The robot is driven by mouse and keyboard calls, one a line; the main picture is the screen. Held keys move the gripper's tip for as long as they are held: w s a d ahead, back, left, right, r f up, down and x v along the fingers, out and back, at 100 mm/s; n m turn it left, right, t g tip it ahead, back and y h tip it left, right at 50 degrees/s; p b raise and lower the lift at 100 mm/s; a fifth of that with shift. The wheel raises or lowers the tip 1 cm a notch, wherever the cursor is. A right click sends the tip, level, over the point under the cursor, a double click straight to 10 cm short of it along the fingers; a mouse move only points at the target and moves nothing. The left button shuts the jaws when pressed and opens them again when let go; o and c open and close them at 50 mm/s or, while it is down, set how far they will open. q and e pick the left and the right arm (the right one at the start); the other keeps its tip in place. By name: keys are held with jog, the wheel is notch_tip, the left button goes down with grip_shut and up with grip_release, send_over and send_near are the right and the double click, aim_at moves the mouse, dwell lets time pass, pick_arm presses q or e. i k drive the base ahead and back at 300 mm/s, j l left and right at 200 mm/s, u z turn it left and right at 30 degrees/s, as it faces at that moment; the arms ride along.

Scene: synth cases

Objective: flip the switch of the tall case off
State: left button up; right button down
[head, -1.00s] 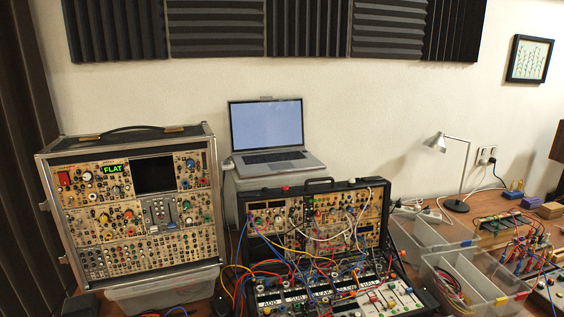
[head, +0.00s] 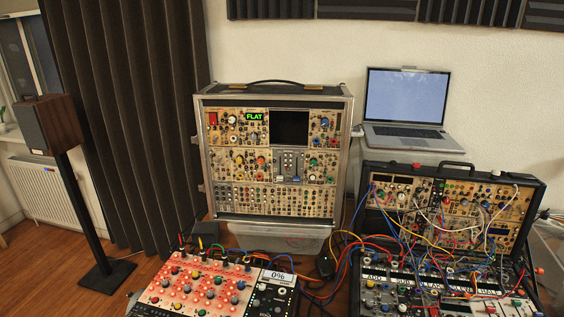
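The tall case (head: 347,160) stands upright left of the laptop, on a clear plastic bin. Neither of my grippers shows in the head view.
A clear bin (head: 270,238) is under the case. A lower black case (head: 450,205) with many patch cables stands at the right, below a laptop (head: 405,105). A red-lit panel (head: 200,285) lies in front. A speaker on a stand (head: 50,125) is at the left.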

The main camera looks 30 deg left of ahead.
aim_at(213, 121)
jog(key=u, duration=1.25)
